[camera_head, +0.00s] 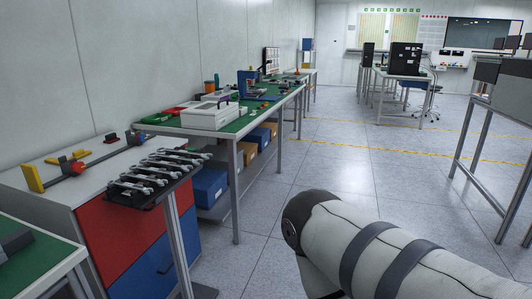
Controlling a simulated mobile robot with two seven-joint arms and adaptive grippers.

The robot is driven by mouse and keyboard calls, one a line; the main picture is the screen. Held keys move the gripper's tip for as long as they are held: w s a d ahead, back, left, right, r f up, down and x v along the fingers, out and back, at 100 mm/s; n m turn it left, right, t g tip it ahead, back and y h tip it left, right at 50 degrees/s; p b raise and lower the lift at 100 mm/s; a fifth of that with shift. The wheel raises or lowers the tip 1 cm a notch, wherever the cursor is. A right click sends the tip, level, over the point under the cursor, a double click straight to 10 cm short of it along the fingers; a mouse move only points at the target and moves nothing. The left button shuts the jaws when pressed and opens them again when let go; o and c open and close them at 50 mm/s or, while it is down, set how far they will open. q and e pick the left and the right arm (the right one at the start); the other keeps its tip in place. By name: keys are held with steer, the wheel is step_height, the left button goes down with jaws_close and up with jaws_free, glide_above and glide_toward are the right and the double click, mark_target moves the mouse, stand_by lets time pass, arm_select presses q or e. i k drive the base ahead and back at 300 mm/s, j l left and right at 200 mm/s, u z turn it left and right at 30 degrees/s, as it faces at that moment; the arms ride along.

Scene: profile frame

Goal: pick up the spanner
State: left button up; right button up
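Several silver spanners (160,170) lie side by side on a dark rack (144,200) at the left. The rack stands on a post at the right side of a red and blue cabinet. I cannot tell which single spanner the task means. A white arm link of mine with dark bands fills the lower right, well to the right of the spanners. Neither of my grippers is in view.
The cabinet (118,243) carries yellow and red clamp parts (68,165). Behind it, a long green-topped bench (238,127) runs along the wall with a white box (212,115) on it. A green-topped table (30,262) edges in at lower left. The grey floor (320,160) is open in the middle.

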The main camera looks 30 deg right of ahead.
mark_target(194, 162)
steer(key=z, duration=0.3)
steer(key=i+l+u, duration=0.8)
steer(key=l+u, duration=0.25)
steer(key=l, duration=0.15)
steer(key=i+l+u, duration=0.25)
steer(key=l, duration=0.15)
steer(key=l+u, duration=0.25)
steer(key=l, duration=0.2)
